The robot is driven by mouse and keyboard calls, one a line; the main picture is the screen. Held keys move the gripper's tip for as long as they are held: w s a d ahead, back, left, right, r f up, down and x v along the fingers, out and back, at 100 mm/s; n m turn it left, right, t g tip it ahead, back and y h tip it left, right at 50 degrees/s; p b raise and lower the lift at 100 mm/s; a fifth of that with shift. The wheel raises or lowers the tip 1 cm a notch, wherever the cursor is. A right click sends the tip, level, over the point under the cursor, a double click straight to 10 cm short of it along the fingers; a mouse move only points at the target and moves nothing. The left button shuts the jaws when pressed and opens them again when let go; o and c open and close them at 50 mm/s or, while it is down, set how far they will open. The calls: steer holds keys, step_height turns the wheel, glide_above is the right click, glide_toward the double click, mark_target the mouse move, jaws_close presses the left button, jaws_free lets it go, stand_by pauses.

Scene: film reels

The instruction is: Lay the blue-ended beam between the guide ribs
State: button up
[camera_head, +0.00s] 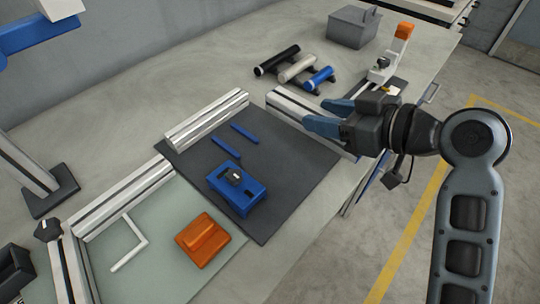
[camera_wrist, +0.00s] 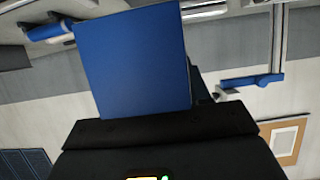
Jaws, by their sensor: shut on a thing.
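The beam (camera_head: 290,106) is a pale silver bar, slanting from upper left to lower right. My gripper (camera_head: 332,117) is shut on it near its right part, with blue-grey fingers across it.
A blue block fixture (camera_head: 237,190) stands on the mat, near the ribs' lower end. A silver rail (camera_head: 207,120) borders the mat's upper left. An orange block (camera_head: 203,240) sits lower left. Black, white and blue cylinders (camera_head: 297,67) lie behind. The mat's right part is clear.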

steer(key=a+f, duration=0.1)
steer(key=a, duration=0.2)
steer(key=s+a+f, duration=0.1)
steer(key=a+f, duration=0.1)
steer(key=a+f+p, duration=0.1)
steer(key=a+f, duration=0.1)
steer(key=a, duration=0.1)
steer(key=shift+s+a+f, duration=0.15)
steer(key=shift+s+a, duration=0.05)
steer(key=shift+a, duration=0.15)
steer(key=shift+f, duration=1.95)
steer(key=shift+f, duration=0.15)
steer(key=o, duration=1.3)
steer(key=shift+d+r, duration=0.1)
steer(key=shift+r, duration=0.1)
steer(key=v, duration=1.1)
steer(key=shift+s+d+r+b, duration=0.2)
steer(key=shift+s+d+b, duration=0.05)
steer(key=shift+b, duration=0.15)
